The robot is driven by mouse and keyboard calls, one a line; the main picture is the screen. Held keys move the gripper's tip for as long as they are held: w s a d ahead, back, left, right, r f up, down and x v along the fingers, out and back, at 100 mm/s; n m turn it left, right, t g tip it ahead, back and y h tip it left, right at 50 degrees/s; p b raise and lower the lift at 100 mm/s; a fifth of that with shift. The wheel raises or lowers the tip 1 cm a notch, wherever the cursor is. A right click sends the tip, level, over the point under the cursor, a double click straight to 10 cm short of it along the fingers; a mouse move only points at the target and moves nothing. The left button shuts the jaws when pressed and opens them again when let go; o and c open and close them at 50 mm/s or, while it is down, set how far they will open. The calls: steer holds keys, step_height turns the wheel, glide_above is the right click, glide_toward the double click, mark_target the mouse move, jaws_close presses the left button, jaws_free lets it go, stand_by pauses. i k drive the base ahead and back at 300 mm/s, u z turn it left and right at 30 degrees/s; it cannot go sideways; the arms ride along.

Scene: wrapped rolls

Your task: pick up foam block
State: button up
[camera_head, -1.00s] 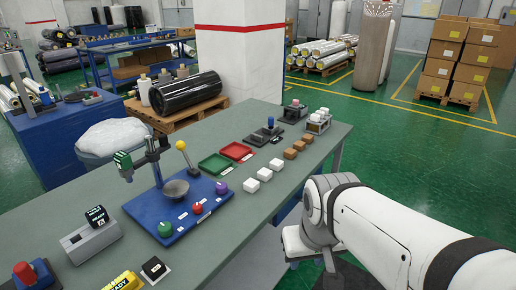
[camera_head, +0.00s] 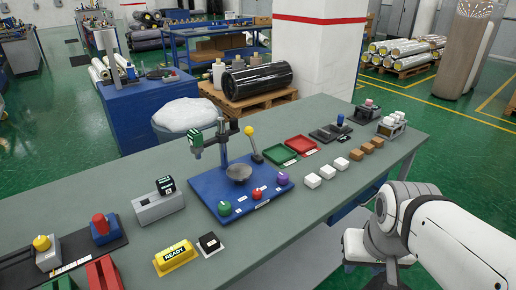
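White blocks (camera_head: 320,175), which could be the foam blocks, sit in a short row on the grey-green table (camera_head: 290,218), in front of the blue test stand's right end. Brown blocks (camera_head: 366,149) continue the row toward the back right. More white blocks (camera_head: 392,122) sit on a small rack at the table's far right end. My gripper (camera_head: 372,272) hangs at the lower right, off the table's front edge and apart from all the blocks. Its fingers are too unclear to tell whether it is open or shut.
A blue stand (camera_head: 240,200) with a metal bowl and coloured knobs stands mid-table. A green tray (camera_head: 280,155) and a red tray (camera_head: 301,143) lie behind the white blocks. A yellow READY sign (camera_head: 175,258) and a grey box (camera_head: 158,208) are at left.

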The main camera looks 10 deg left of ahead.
mark_target(341, 163)
steer(key=k, duration=0.6)
steer(key=z, duration=0.65)
steer(key=i, duration=1.8)
steer(key=u, duration=0.65)
